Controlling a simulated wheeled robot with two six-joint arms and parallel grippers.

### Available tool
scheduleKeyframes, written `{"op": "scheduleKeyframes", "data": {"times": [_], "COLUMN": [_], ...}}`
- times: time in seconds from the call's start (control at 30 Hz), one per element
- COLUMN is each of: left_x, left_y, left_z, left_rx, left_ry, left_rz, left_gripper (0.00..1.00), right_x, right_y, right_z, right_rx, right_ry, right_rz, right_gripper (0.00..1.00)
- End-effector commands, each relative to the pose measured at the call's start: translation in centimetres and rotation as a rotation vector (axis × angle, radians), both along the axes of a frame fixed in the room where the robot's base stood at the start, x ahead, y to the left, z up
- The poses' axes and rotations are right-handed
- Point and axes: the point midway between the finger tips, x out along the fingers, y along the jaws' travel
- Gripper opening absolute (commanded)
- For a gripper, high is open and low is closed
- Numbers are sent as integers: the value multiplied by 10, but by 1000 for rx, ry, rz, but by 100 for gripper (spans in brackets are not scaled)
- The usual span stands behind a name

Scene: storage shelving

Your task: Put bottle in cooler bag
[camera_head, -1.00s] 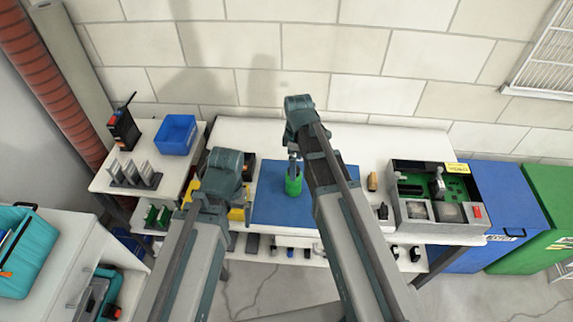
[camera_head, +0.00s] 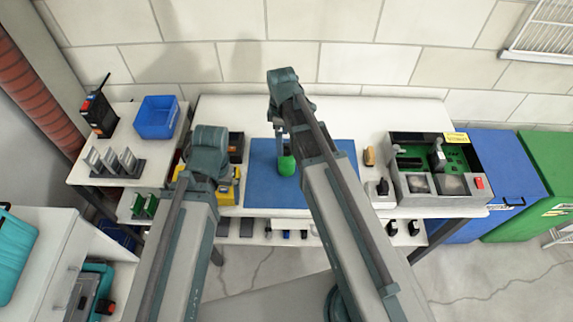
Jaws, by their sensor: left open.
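A green object (camera_head: 286,165), apparently the bottle, is on or just above the blue mat (camera_head: 325,180) on the white workbench. My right gripper (camera_head: 281,143) hangs down from its arm with its tip at the top of the green object. Its fingers are too small to tell whether they hold it. My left gripper (camera_head: 201,184) is open by the yellow item (camera_head: 224,190), mostly covered by its own arm. I cannot pick out the cooler bag for sure; a teal container (camera_head: 14,262) is cut off at the left edge.
A blue bin (camera_head: 158,117) and a black radio (camera_head: 99,113) stand on the left table. An open grey case with a green board (camera_head: 440,170) sits at the bench's right end. Blue (camera_head: 478,165) and green (camera_head: 525,180) bins stand beyond it. The bench back is clear.

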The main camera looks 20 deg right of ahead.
Motion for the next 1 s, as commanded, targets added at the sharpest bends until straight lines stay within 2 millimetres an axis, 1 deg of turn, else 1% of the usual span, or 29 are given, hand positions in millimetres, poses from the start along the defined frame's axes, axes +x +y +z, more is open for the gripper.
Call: {"op": "scheduleKeyframes", "data": {"times": [0.03,0.2,0.3,0.5,0.63,0.77,0.9,1.0], "left_x": [0,0,0,0,0,0,0,0], "left_y": [0,0,0,0,0,0,0,0], "left_z": [-15,-37,-42,-41,-48,-61,-80,-90], "left_rx": [0,0,0,0,0,0,0,0], "left_ry": [0,0,0,0,0,0,0,0], "left_rz": [0,0,0,0,0,0,0,0], "left_gripper": [100,100,100,100,100,100,100,100], "right_x": [0,-1,-1,-1,-3,-7,-14,-12], "right_y": [0,0,-1,-1,-2,-6,-11,-11], "right_z": [-15,-37,-42,-41,-48,-61,-80,-90], "right_rx": [0,0,0,0,0,0,0,0], "right_ry": [0,0,0,0,0,0,0,0], "right_rz": [0,0,0,0,0,-1,-1,0], "right_gripper": [100,100,100,100,100,100,100,100]}}
